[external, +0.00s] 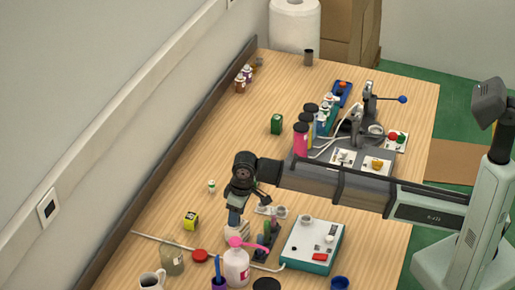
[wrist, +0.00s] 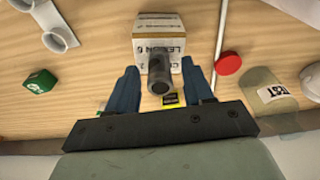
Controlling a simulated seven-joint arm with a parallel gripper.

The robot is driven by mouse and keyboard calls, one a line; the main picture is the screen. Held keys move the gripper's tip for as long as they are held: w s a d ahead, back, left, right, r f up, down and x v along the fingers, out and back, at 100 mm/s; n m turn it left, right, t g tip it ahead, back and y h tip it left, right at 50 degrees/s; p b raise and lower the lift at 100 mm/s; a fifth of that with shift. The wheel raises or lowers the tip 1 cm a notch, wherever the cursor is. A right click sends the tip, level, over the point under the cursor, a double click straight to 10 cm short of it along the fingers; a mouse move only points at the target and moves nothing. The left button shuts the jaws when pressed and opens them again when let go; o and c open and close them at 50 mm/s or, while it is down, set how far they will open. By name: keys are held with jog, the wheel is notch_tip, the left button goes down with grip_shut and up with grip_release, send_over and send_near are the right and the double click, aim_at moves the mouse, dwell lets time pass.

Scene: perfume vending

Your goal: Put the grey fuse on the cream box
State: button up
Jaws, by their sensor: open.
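The cream box (wrist: 158,24), printed with dark lettering, sits on the wooden table at the top middle of the wrist view. The grey fuse (wrist: 160,75), a short cylinder with a dark round end, overlaps the box's lower part and appears to stand on it. My gripper (wrist: 160,68) is open, with one blue finger on each side of the fuse and visible gaps between. In the external view my gripper (external: 235,207) points down over the box (external: 236,232), which it partly hides; the fuse is hard to make out there.
A white-topped device (external: 312,245) is to the right. The table's left middle is fairly clear.

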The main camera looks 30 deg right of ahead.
notch_tip(320, 180, up, 12)
jog(key=s+d, duration=0.1)
jog(key=shift+s+d, duration=0.15)
dwell(0.6)
jog(key=shift+r, duration=0.1)
